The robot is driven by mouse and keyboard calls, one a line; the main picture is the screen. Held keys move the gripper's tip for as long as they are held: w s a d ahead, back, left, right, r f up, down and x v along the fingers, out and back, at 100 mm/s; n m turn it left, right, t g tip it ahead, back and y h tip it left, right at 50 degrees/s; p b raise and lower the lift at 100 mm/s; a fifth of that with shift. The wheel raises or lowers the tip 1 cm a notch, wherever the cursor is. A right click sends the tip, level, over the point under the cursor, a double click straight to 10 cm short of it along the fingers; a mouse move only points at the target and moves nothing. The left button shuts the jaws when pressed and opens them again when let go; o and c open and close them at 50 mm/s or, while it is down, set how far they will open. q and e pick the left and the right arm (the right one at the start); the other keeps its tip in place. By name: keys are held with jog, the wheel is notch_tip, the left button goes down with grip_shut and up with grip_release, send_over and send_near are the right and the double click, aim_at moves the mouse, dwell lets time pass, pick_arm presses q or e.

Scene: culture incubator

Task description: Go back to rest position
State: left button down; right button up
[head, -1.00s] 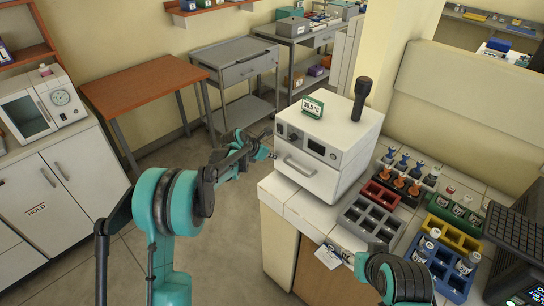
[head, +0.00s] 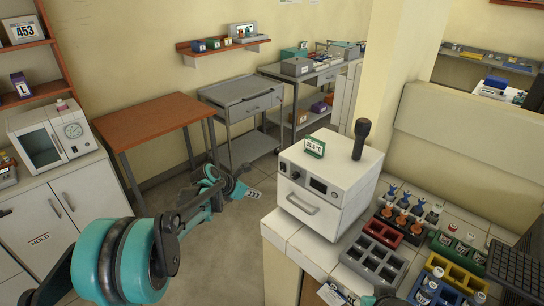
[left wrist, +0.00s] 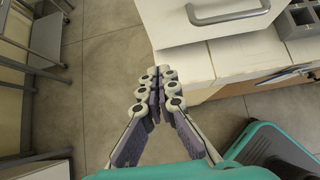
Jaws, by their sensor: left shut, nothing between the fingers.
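My left gripper (head: 252,194) hangs in the air over the floor, left of the white incubator (head: 330,183) and apart from it. In the left wrist view the fingers (left wrist: 160,78) are together with nothing between them. The incubator stands on the tiled counter, its front drawer shut, with a green temperature sign (head: 315,147) on top. Only a small teal piece of my right arm shows at the bottom edge; the right gripper is not visible.
A brown-topped table (head: 150,120) and a grey cart (head: 240,95) stand behind. Floor between is clear.

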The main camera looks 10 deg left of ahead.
pick_arm(q)
jog(key=s+r+m+y+b, duration=0.1)
jog(key=s+r+m, duration=0.2)
jog(key=s+m, duration=0.5)
jog(key=s+r+m+y+b, duration=0.15)
jog(key=s+m, duration=0.35)
jog(key=s, duration=0.5)
jog(key=s+a+f+m+y, duration=0.1)
jog(key=s+f+m, duration=0.1)
jog(key=s+m, duration=0.5)
jog(key=s+a+f+m+y+b, duration=0.1)
jog(key=s+a+f+m+y, duration=0.1)
jog(key=s+m, duration=0.6)
jog(key=s+f, duration=0.1)
jog(key=s, duration=0.2)
jog(key=shift+a, duration=0.3)
jog(key=c, duration=2.3)
grip_release()
jog(key=shift+f, duration=0.1)
